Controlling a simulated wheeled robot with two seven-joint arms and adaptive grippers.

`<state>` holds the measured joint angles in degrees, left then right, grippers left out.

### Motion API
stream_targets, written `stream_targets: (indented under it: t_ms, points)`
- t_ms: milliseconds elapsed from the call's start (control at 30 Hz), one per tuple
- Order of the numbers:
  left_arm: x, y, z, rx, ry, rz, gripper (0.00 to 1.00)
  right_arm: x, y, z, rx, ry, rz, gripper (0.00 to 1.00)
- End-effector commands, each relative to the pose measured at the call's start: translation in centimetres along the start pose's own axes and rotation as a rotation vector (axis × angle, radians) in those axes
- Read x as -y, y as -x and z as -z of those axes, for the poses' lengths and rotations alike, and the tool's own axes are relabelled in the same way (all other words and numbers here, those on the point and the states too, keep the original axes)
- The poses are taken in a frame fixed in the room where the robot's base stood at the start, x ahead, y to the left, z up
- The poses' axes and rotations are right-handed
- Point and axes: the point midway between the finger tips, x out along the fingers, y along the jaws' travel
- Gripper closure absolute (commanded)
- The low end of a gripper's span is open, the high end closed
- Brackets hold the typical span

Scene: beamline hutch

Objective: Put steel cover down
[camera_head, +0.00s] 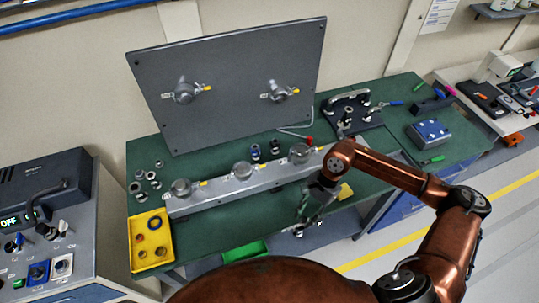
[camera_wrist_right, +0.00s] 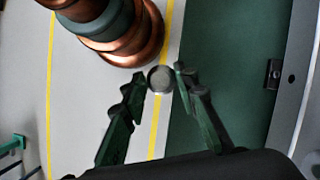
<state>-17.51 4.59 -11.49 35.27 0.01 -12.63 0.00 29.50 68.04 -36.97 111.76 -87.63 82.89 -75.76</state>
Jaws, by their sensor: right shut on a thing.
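My right gripper (camera_head: 303,212) is over the front edge of the green bench, in front of the long grey rail. In the right wrist view, the right gripper (camera_wrist_right: 160,80) has its fingertips shut on a small round steel cover (camera_wrist_right: 160,79). The cover is held clear, with the floor and bench edge behind it. In the head view I cannot clearly make out the cover at the fingertips. My left gripper is not in view.
The green bench (camera_head: 283,208) bears the grey rail (camera_head: 215,197) with several round steel fittings. A large grey panel (camera_head: 230,80) stands behind. A yellow tray (camera_head: 166,262) with orange rings sits at front left. A blue box (camera_head: 428,133) is at right.

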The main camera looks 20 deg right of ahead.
Motion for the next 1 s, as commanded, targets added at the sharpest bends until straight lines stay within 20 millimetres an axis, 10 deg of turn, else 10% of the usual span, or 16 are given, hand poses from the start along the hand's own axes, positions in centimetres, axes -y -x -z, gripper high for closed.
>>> stream_targets:
  t_ms: [500, 1000]
  points:
    - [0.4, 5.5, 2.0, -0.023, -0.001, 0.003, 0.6, -6.1, 4.8, -1.3, -0.002, -1.059, 0.442, 0.97]
    - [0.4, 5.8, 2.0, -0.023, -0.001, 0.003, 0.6, -7.7, 6.9, -1.9, -0.002, -1.434, 0.597, 0.97]
